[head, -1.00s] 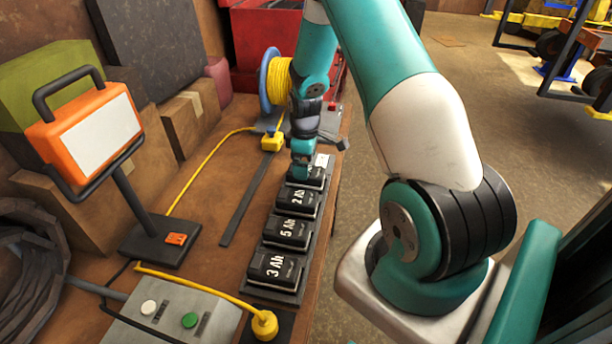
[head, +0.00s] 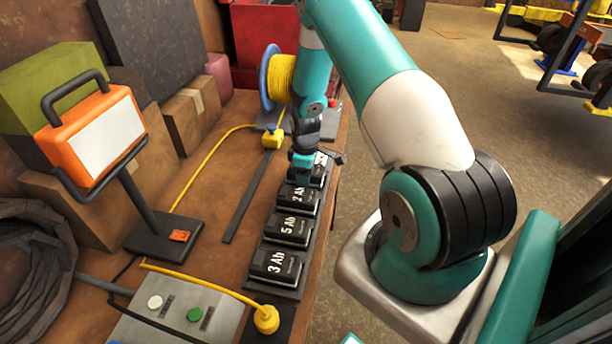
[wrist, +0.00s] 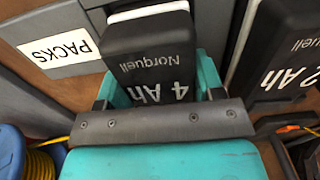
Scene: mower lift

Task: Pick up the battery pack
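The battery packs are black blocks with white lettering, standing in a row on a dark strip along the bench's right edge. In the head view, the pack marked 3 Ah (head: 276,266) is nearest, then 5 Ah (head: 288,229) and 2 Ah (head: 298,198). The farthest pack is mostly hidden by my gripper (head: 304,168). The wrist view shows that pack, marked 4 Ah (wrist: 150,60), between the teal fingers of my gripper (wrist: 157,84). The fingers lie close along both its sides; whether they press on it cannot be told. The 2 Ah pack also shows beside it (wrist: 280,55).
A sign reading PACKS (wrist: 58,46) lies by the 4 Ah pack. A yellow cable reel (head: 279,80), an orange lamp (head: 95,135) on a stand and a grey button box (head: 180,312) share the bench. A dark flat bar (head: 252,195) lies left of the packs.

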